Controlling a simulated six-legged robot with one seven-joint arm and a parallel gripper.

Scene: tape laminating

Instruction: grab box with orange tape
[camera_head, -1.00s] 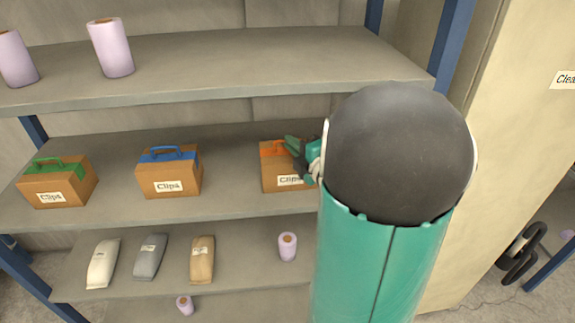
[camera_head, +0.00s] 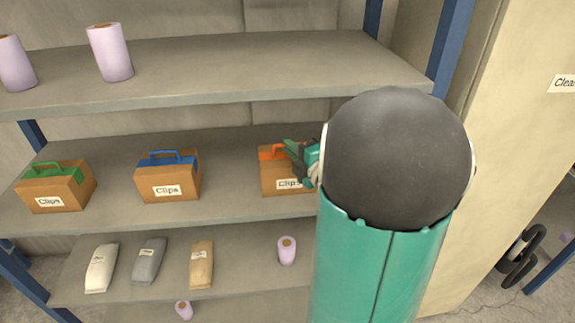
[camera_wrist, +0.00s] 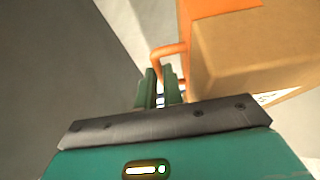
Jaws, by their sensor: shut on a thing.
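The box with orange tape (camera_head: 276,177) is a brown carton labelled "Clips" with an orange handle, on the right of the middle shelf. My arm hides its right side in the head view. In the wrist view the box (camera_wrist: 250,55) fills the upper right, and its orange handle (camera_wrist: 168,50) reaches down to my fingers. My gripper (camera_wrist: 160,85) has its green fingers close together, shut on the handle. In the head view my gripper (camera_head: 300,152) is at the top of the box, which appears to rest on the shelf.
On the middle shelf (camera_head: 105,212) stand a box with blue tape (camera_head: 168,180) and a box with green tape (camera_head: 55,190). A blue post (camera_head: 450,45) and a beige cabinet (camera_head: 500,120) stand at the right.

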